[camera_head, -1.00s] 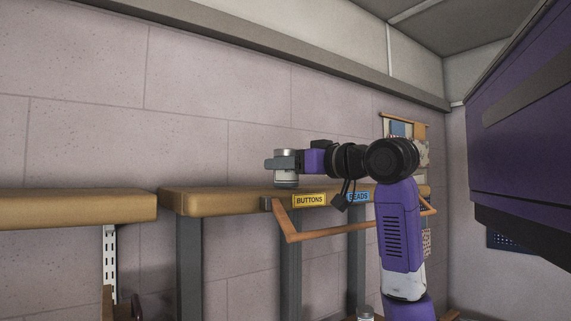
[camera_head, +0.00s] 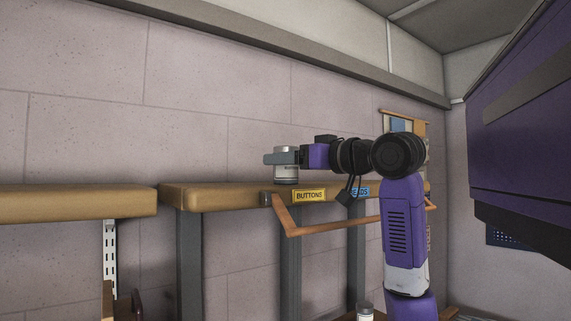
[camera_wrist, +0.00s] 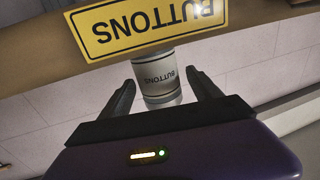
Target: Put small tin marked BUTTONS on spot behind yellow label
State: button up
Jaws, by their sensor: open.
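The small tin (camera_head: 286,175) is white and grey, with BUTTONS printed on its side. It stands upright on the wooden shelf (camera_head: 230,194), just behind the yellow BUTTONS label (camera_head: 309,195) on the front edge. In the wrist view the tin (camera_wrist: 158,78) lies between the two dark fingers, with visible gaps on both sides. The yellow label (camera_wrist: 148,27) appears next to it. My gripper (camera_head: 281,158) is open around the tin at its upper part; in the wrist view my gripper (camera_wrist: 160,92) does not appear to press on it.
A blue label (camera_head: 361,191) to the right is partly hidden by my arm. An orange-brown rail (camera_head: 335,229) hangs below the shelf front. Another shelf (camera_head: 75,205) is at left, past a gap. The wall (camera_head: 190,120) is behind.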

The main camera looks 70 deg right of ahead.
jog(key=b+v, duration=0.3)
jog(key=v, duration=0.8)
jog(key=shift+b, duration=0.35)
